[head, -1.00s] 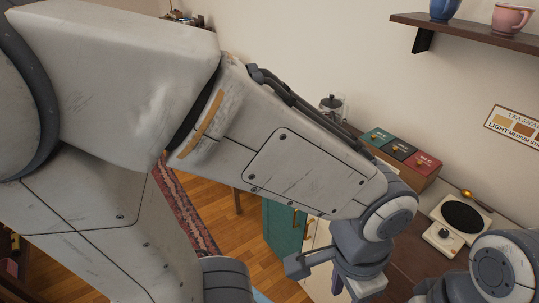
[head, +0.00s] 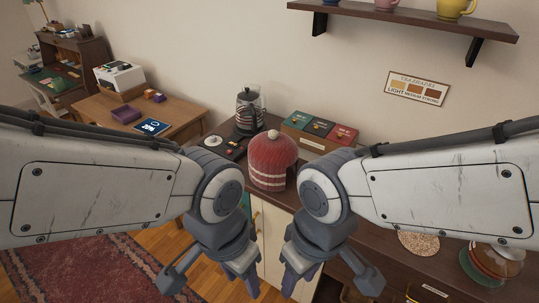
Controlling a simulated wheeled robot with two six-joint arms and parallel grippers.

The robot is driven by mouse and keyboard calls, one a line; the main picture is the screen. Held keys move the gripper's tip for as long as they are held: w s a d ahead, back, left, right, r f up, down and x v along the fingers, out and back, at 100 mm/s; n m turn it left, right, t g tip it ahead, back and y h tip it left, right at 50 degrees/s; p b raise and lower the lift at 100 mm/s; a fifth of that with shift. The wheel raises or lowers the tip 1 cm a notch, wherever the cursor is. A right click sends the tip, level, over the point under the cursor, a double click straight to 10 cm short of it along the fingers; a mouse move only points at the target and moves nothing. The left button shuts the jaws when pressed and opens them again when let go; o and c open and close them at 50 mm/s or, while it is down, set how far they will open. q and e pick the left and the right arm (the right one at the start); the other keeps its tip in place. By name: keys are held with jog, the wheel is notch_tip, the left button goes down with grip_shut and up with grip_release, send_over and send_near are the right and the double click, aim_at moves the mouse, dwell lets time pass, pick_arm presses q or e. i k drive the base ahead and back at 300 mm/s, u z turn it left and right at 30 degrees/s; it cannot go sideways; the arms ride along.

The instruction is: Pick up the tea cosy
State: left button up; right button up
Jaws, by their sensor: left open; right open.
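The tea cosy (head: 272,165) is a red knitted dome with pale stripes low down and a cream bobble on top. It stands upright on the dark counter (head: 393,230), in the middle of the head view, between my two wrists. My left gripper (head: 210,281) is open and empty, pointing down in front of the cosy and to its left. My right gripper (head: 329,281) is open and empty, in front of it and to its right. Both look apart from the cosy. My wrists hide part of the counter beside it.
A glass-and-black kettle-like vessel (head: 250,106) and a box with coloured compartments (head: 319,130) stand behind the cosy. A wooden table (head: 185,115) stands at the left. A shelf (head: 400,20) overhangs the counter.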

aim_at(271, 153)
jog(key=z, duration=0.1)
jog(key=k, duration=0.35)
jog(key=u, duration=1.05)
jog(key=i, duration=0.85)
jog(key=z, duration=0.85)
jog(key=i, duration=0.8)
jog(key=z, duration=0.6)
